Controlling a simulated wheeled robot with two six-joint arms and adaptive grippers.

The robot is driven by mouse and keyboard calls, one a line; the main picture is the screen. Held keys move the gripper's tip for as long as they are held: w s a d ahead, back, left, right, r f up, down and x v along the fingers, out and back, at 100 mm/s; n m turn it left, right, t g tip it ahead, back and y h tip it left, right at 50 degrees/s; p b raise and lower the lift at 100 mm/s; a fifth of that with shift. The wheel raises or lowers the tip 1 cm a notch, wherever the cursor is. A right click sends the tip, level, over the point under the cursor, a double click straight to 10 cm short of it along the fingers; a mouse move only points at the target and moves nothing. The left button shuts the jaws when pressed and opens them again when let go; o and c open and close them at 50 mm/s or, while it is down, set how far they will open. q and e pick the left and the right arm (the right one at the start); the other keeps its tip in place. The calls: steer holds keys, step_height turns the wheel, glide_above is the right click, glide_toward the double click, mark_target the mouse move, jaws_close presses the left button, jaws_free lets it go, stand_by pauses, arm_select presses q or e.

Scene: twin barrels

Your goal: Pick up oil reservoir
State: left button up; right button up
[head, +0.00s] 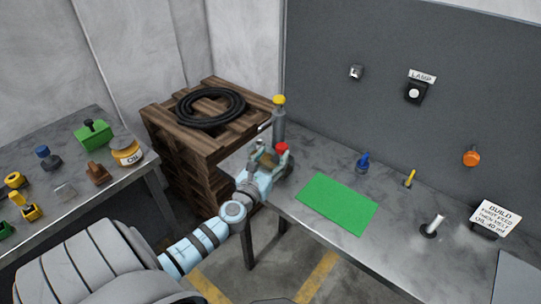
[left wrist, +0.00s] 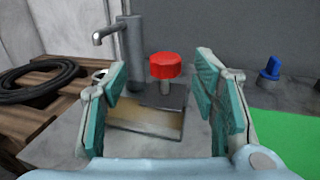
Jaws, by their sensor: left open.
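A box with a clear, amber-tinted front (left wrist: 146,122), a dark top and a red knob (left wrist: 163,66) on a short post sits at the left end of the grey bench; it looks like the reservoir. In the head view its red knob (head: 282,148) shows beside my left gripper (head: 268,158), which hides most of the box. In the left wrist view my left gripper (left wrist: 162,95) is open, its teal-padded fingers either side of the box; I cannot tell whether they touch it. A yellow container labelled OIL (head: 127,153) stands on the left table. My right gripper is not in view.
A grey pillar with a spout and yellow top (head: 279,118) stands behind the box. A green mat (head: 338,203) lies to its right, with a blue-topped part (head: 362,162) beyond. A pallet stack (head: 185,145) with a black hose stands left of the bench.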

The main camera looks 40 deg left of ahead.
mark_target(280, 150)
arm_select(q)
steer(key=x, duration=0.4)
steer(key=b+x, duration=0.1)
steer(key=x, duration=0.1)
steer(key=shift+d+f, duration=0.25)
steer(key=shift+d, duration=0.1)
steer(key=shift+r, duration=0.1)
jaws_close()
